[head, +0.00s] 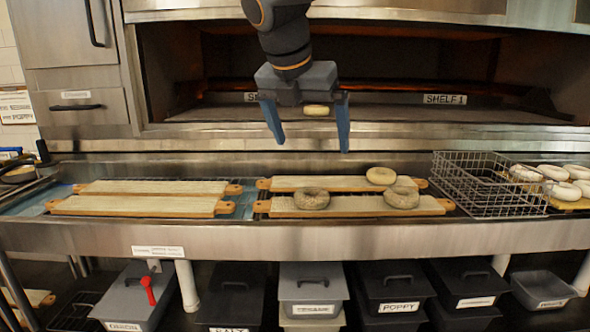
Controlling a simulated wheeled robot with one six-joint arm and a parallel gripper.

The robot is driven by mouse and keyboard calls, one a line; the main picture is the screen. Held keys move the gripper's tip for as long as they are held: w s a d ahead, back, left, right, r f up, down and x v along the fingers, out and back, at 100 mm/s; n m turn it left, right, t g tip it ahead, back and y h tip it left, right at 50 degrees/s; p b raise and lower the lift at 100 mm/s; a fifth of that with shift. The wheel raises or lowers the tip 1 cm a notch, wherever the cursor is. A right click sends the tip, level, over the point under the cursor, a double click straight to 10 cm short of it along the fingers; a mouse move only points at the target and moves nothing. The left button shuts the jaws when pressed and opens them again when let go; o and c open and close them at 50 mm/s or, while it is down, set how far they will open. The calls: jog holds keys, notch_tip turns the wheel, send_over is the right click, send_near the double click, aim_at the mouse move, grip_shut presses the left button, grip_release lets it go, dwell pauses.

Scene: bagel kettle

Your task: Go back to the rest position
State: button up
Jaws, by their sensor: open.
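My gripper (308,138) hangs in front of the oven opening, fingers pointing down and spread apart. It is open. A pale bagel (317,110) shows between the fingers, just below the gripper body. It seems to lie on the oven shelf behind, but I cannot be sure of its depth. Below the gripper, on the counter, a seeded bagel (312,199) and another seeded bagel (402,197) lie on the front right board (352,206). A paler bagel (381,176) lies on the rear right board (315,183).
Two empty boards (135,206) lie at the left of the counter. A wire basket (488,185) stands at the right, beside a board with several pale bagels (562,190). Lidded bins (312,285) stand under the counter. The oven (440,115) opens behind the gripper.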

jog(key=s+d+f+m+g+y+p, duration=0.1)
jog(key=s+d+f+m, duration=0.4)
jog(key=f+m, duration=0.4)
jog(key=s+d+f+m+g, duration=0.2)
jog(key=s+d+f+m, duration=0.4)
jog(key=m, duration=0.5)
jog(key=s+d+f+m+g+y+p, duration=0.1)
jog(key=s+d+f+m+g, duration=0.1)
jog(key=s+d+f+m, duration=0.3)
jog(key=s+f+m, duration=0.4)
jog(key=f+m, duration=0.2)
jog(key=f, duration=0.2)
jog(key=shift+d+y+p, duration=0.2)
jog(key=shift+y+p, duration=0.1)
jog(key=shift+p, duration=0.05)
